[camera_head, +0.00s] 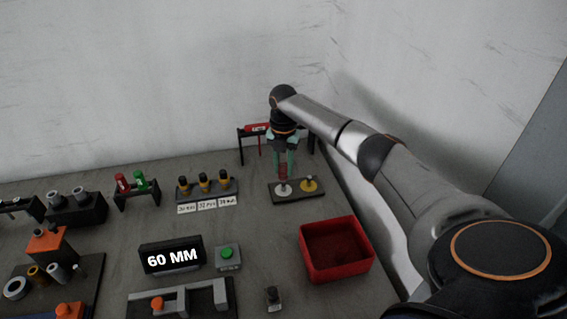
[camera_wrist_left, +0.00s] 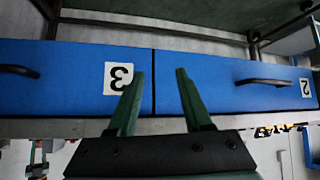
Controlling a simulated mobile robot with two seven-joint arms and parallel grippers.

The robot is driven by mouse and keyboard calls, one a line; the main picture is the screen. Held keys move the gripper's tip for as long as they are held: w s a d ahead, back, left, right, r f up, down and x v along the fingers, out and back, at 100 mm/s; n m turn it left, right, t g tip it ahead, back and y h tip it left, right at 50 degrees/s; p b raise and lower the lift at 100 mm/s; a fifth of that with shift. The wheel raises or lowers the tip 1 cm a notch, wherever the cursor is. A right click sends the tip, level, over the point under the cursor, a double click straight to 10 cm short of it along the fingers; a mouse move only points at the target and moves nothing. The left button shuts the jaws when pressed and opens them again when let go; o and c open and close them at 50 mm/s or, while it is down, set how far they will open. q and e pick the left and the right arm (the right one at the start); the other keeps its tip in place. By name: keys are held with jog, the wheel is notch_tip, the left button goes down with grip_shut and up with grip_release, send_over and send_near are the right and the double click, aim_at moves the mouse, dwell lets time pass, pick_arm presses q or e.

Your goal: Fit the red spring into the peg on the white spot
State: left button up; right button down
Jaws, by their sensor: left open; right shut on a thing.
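The red spring (camera_head: 283,171) is between the fingers of my right gripper (camera_head: 284,166), which is shut on it. The spring is upright over the white spot (camera_head: 283,190) on a dark base plate (camera_head: 297,197). The peg on the white spot is small, and I cannot tell whether the spring's lower end is around it or just above it. A yellow spot (camera_head: 308,184) lies to the right on the same plate. My left gripper (camera_wrist_left: 158,75) is open and empty in the left wrist view, facing blue drawers marked 3 and 2.
A red bin (camera_head: 337,268) stands in front of the plate. A black rack with a red item (camera_head: 254,129) is behind. A "60 MM" display (camera_head: 171,256) and a green button (camera_head: 227,253) are front left. The blue drawers (camera_wrist_left: 70,75) have black handles.

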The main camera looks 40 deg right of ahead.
aim_at(284, 181)
jog(key=shift+p, duration=0.8)
dwell(1.1)
jog(key=shift+f+b, duration=1.8)
jog(key=shift+f, duration=0.8)
jog(key=c, duration=0.5)
grip_release()
jog(key=shift+r, duration=0.1)
notch_tip(284, 181, up, 12)
jog(key=shift+r, duration=0.25)
